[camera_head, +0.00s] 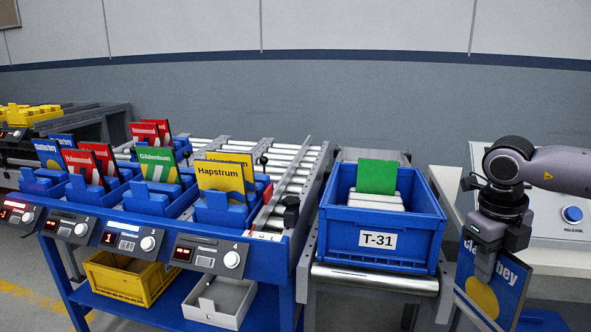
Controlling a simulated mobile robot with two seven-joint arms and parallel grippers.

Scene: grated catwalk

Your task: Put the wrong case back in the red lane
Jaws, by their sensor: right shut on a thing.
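My right gripper (487,265) is shut on a blue case (506,289) with a yellow disc and partly hidden white lettering, held tilted at the right, beside the blue tote. The red lane holds red cases (83,166) standing in blue holders on the sorting rack, with more red cases (146,133) farther back. The blue tote (332,232), labelled T-31, stands on rollers at the centre right. A green case (377,177) stands upright in it, behind pale flat items (376,201). My left gripper is not in view.
On the rack, blue cases (47,153) stand left of the red ones, and green (158,164) and yellow cases (220,177) to their right. A yellow bin (125,281) and a grey bin (218,303) sit below. A panel with a blue button (572,214) is behind my right arm.

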